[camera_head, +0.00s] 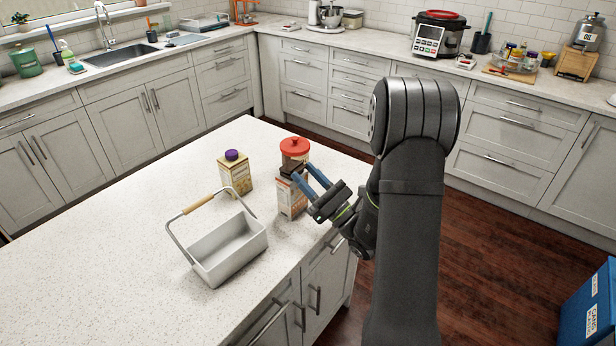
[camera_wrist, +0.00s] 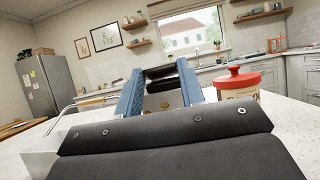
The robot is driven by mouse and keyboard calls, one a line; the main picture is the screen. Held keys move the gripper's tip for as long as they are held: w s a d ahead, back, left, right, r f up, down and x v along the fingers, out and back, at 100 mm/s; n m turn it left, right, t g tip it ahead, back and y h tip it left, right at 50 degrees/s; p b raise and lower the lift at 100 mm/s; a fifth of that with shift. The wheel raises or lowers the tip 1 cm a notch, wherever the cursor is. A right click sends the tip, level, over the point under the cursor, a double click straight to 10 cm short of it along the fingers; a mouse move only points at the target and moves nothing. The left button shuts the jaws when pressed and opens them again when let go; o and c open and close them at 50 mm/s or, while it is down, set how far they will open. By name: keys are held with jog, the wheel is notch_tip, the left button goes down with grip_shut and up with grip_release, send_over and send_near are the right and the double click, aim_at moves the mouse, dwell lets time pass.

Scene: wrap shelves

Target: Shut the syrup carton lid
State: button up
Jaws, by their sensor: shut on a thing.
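A carton with orange and white print (camera_head: 290,201) stands near the island's right edge, and I take it as the syrup carton. Its dark brown lid (camera_head: 289,170) is at its top, and I cannot tell whether it is fully seated. My gripper (camera_head: 303,178) reaches in from the right, its blue fingers shut on this lid. In the wrist view the dark lid (camera_wrist: 172,77) shows between the fingertips (camera_wrist: 164,78), with part of the carton below it. The fingers hide some of the lid.
A red-lidded jar (camera_head: 295,150) stands close behind the carton. A yellowish carton with a purple cap (camera_head: 236,176) stands to the left. A white basket (camera_head: 230,248) with a raised wooden handle is at front left. The island's left part is clear.

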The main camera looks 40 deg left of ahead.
jog(key=o, duration=1)
jog(key=v, duration=0.7)
jog(key=shift+d, duration=0.2)
jog(key=shift+f, duration=0.1)
